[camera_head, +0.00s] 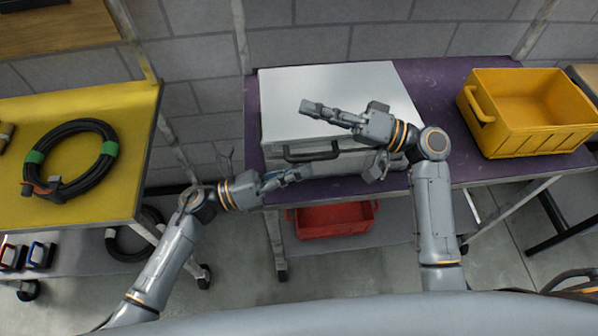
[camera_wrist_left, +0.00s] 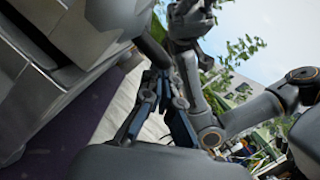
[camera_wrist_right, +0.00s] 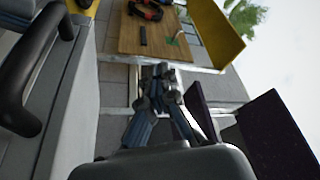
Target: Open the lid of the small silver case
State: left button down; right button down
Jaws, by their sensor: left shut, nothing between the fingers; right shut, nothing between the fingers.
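The silver case (camera_head: 345,85) lies on the purple table with its lid down. Its dark handle (camera_head: 312,152) is on the front side, and the handle also shows large at the left of the right wrist view (camera_wrist_right: 40,70). My right gripper (camera_head: 312,108) is shut and empty above the case's lid, pointing left. My left gripper (camera_head: 300,174) is shut and empty in front of the case, just below the handle, close to the table's front edge. The case's right front corner is hidden behind my right arm. In the left wrist view the case (camera_wrist_left: 60,60) fills the upper left.
The purple table (camera_head: 440,85) also holds a yellow crate (camera_head: 530,140) at right. A red bin (camera_head: 335,220) sits below it. A yellow table (camera_head: 80,190) at left holds a coiled black cable (camera_head: 105,150). Purple tabletop is free between case and crate.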

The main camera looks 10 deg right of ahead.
jog(key=c, duration=1.7)
grip_release()
jog(key=shift+o, duration=0.2)
